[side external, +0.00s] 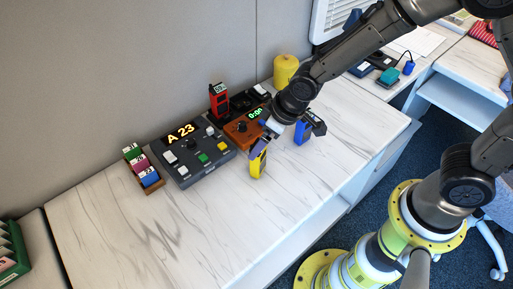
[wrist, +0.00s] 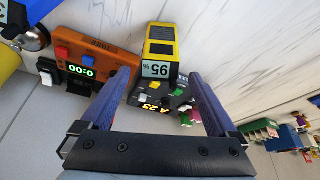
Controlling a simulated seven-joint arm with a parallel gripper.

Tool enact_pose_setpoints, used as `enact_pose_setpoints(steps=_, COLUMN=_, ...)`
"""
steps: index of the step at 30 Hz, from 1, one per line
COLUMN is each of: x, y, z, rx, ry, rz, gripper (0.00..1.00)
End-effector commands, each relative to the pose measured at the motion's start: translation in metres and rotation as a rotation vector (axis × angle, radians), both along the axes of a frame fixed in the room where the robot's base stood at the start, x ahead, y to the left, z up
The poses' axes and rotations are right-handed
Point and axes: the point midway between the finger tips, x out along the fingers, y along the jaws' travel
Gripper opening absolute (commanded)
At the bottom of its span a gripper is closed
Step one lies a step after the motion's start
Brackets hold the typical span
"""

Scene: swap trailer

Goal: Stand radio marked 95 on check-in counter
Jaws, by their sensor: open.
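The yellow radio (side external: 259,164) is on the white marble check-in counter (side external: 215,215), in front of the orange-brown timer box, and looks upright. In the wrist view the yellow radio (wrist: 160,42) shows a label reading 95, turned upside down, beyond the gap between my fingers. My gripper (side external: 281,142) is open and low over the counter; it also shows in the wrist view (wrist: 160,85) with its two purple-blue fingers spread and nothing held. In the side view one finger is close to the radio's top; I cannot tell whether they touch.
A timer box (side external: 241,131) reads 0:00, beside a grey console (side external: 197,156) showing A 23. A red radio (side external: 219,99) stands behind them near the wall. A yellow cylinder (side external: 286,70) stands behind my gripper. A block rack (side external: 152,187) is at left. The front counter is clear.

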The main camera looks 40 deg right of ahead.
Motion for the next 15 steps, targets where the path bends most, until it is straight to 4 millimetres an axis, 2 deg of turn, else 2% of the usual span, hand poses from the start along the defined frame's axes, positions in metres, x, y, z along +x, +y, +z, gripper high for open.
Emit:
enact_pose_setpoints(steps=1, x=-0.004, y=-0.002, z=0.011, rx=0.002, ry=-0.005, rz=0.000, gripper=0.95)
enact_pose_setpoints(steps=6, x=-0.013, y=-0.006, z=0.036, rx=0.001, ry=-0.003, rz=0.000, gripper=0.95)
enact_pose_setpoints(steps=10, x=-0.018, y=-0.007, z=0.047, rx=0.000, ry=-0.001, rz=0.000, gripper=0.95)
enact_pose_setpoints(steps=15, x=-0.020, y=-0.008, z=0.051, rx=0.000, ry=0.002, rz=-0.001, gripper=0.95)
